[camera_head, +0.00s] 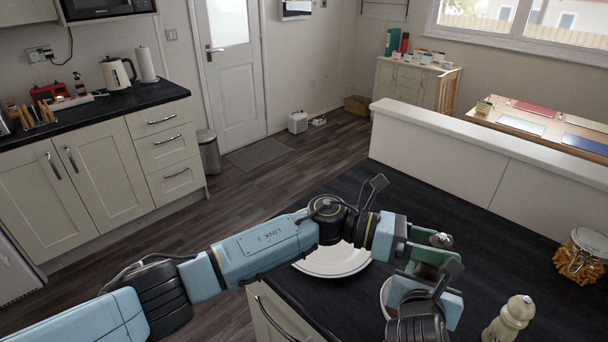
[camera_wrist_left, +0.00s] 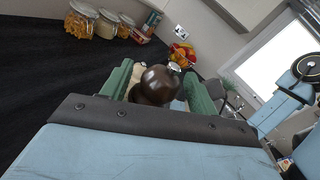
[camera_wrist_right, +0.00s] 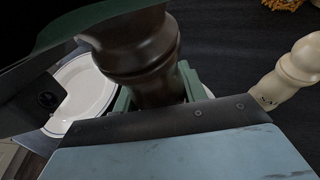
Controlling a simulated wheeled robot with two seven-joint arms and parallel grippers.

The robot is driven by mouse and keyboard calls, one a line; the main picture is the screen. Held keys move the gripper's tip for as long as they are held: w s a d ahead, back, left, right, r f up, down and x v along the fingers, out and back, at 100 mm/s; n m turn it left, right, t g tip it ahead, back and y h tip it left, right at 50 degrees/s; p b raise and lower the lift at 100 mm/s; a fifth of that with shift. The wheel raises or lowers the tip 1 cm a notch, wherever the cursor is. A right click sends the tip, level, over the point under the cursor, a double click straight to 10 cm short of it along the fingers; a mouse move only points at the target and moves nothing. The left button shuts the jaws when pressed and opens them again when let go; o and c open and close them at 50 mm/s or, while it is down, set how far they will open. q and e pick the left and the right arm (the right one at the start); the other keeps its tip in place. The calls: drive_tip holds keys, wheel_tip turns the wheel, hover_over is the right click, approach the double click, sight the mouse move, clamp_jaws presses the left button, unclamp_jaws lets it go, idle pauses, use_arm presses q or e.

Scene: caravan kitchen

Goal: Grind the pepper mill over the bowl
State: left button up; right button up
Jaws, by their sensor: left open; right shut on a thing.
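The dark brown pepper mill (camera_wrist_right: 150,60) is held by its body between the green fingers of my right gripper (camera_wrist_right: 155,90). Its round head with a metal knob (camera_wrist_left: 155,84) shows in the left wrist view, between the fingers of my left gripper (camera_wrist_left: 160,88). The left gripper is open around the head; I cannot tell whether it touches. In the head view, the left gripper (camera_head: 432,254) is above the right one (camera_head: 425,300), and the head of the mill (camera_head: 441,240) shows between the left fingers. The bowl (camera_head: 384,297) is beside and below the grippers, mostly hidden by them.
A white plate (camera_head: 334,262) lies on the dark counter, partly behind my left arm. A cream mill (camera_head: 510,318) stands to the right of the grippers. A glass jar (camera_head: 580,255) stands at the far right. The counter behind the grippers (camera_head: 460,215) is clear.

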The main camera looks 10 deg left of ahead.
use_arm(q)
drive_tip(key=shift+s+n+t, duration=0.15)
drive_tip(key=shift+n+t, duration=0.25)
drive_tip(key=shift+t, duration=0.1)
drive_tip(key=w+a+n, duration=0.1)
drive_tip(key=w+a, duration=0.1)
drive_tip(key=a, duration=1)
drive_tip(key=w+a+r+m+t+y, duration=0.1)
drive_tip(key=w+a+m+t, duration=0.4)
drive_tip(key=m, duration=0.9)
drive_tip(key=w+a+r+m+t+y, duration=0.1)
drive_tip(key=w+a+m+t, duration=0.4)
drive_tip(key=m, duration=1)
drive_tip(key=a+t, duration=0.2)
drive_tip(key=t, duration=0.1)
drive_tip(key=shift+w+a+r, duration=0.3)
drive_tip(key=shift+w+a, duration=0.05)
drive_tip(key=shift+w, duration=0.05)
